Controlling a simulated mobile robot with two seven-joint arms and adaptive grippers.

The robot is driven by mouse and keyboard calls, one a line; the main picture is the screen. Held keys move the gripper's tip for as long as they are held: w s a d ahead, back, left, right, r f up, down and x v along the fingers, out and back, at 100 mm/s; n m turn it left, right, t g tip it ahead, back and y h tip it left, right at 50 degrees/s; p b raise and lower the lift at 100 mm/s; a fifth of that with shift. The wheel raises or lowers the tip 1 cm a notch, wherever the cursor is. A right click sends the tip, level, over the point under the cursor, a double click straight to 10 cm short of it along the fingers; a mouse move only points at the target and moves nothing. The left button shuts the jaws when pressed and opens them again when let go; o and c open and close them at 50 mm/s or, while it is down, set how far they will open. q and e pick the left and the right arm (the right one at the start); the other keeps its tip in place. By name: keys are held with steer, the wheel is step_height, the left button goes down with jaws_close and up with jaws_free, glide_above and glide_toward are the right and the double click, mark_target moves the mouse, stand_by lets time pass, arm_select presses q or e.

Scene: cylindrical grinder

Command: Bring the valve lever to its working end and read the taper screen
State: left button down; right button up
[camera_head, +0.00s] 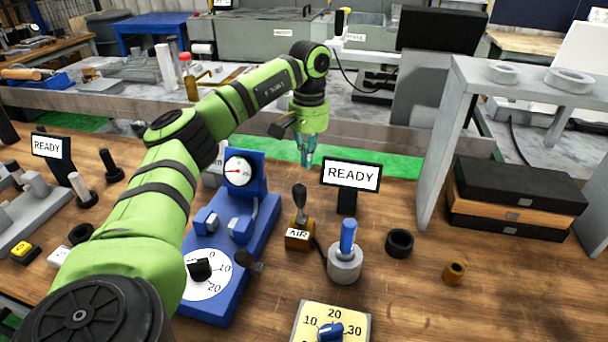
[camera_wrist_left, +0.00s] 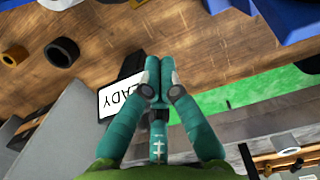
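The valve is a small brown block (camera_head: 299,236) labelled AIR with a dark lever (camera_head: 300,201) standing about upright on it. A screen (camera_head: 351,175) reading READY stands just behind and right of it; part of it shows in the left wrist view (camera_wrist_left: 115,104). A second READY screen (camera_head: 47,145) is at the far left; which one is the taper screen is not labelled. My left gripper (camera_head: 307,163) points down behind the lever and left of the nearer screen, apart from the lever. Its fingertips (camera_wrist_left: 158,72) are together and hold nothing visible. My right gripper is out of view.
A blue fixture (camera_head: 262,225) with gauge and dial stands left of the valve. A blue-handled grey part (camera_head: 345,262), a black ring (camera_head: 399,243) and a brass bushing (camera_head: 454,272) stand right. A yellow dial plate (camera_head: 312,312) is in front. A grey stand (camera_head: 440,160) bounds the right.

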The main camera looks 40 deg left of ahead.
mark_target(301, 203)
arm_select(q)
steer(key=shift+s+d+f+p, duration=0.2)
steer(key=shift+s+d+f, duration=0.15)
steer(key=shift+s, duration=0.25)
steer(key=shift+s+d+f+p, duration=0.15)
steer(key=shift+s+d+f, duration=0.2)
steer(key=shift+s, duration=0.25)
steer(key=shift+s+d+f+p, duration=0.2)
steer(key=shift+s+d+f, duration=0.15)
steer(key=shift+s, duration=0.25)
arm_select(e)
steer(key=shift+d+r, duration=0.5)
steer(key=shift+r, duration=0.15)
